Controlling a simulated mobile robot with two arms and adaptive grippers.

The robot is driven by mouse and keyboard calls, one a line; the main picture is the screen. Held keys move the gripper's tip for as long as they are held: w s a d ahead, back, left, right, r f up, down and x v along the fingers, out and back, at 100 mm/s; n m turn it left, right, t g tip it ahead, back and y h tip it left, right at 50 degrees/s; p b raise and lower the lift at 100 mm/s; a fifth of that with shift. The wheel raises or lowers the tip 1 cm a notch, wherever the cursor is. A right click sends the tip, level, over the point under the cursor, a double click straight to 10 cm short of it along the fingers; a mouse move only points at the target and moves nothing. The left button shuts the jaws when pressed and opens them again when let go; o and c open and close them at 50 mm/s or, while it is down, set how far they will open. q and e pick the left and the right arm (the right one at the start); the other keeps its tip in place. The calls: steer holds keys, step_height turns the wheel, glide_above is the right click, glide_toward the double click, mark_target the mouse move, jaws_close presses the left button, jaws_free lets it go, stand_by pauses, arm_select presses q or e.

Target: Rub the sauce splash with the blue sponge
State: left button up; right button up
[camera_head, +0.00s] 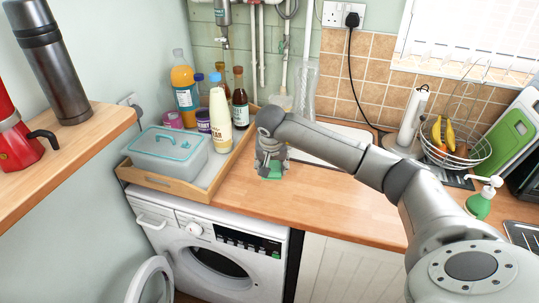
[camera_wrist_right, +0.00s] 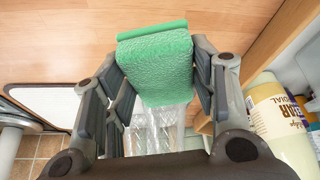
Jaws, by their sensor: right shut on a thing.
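My right gripper (camera_head: 270,160) is shut on a green sponge (camera_head: 271,173), close above or on the wooden worktop (camera_head: 300,205), just right of the wooden tray. In the right wrist view the green sponge (camera_wrist_right: 156,68) sits between the two fingers, its textured face showing and a smoother green edge at its far end. Whether it touches the worktop I cannot tell. No blue sponge shows in either view. I see no sauce splash; the gripper and sponge hide part of the worktop. My left gripper is not in view.
The wooden tray (camera_head: 165,183) holds a lidded box (camera_head: 167,153) and several bottles, with a cream bottle (camera_head: 220,120) nearest my gripper. A white board (camera_head: 318,150) lies behind my forearm. A fruit basket (camera_head: 455,150) stands right. The front worktop is clear.

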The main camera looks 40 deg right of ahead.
steer(key=shift+s+r+p, duration=0.1)
steer(key=shift+r+p, duration=0.35)
steer(key=shift+r, duration=0.6)
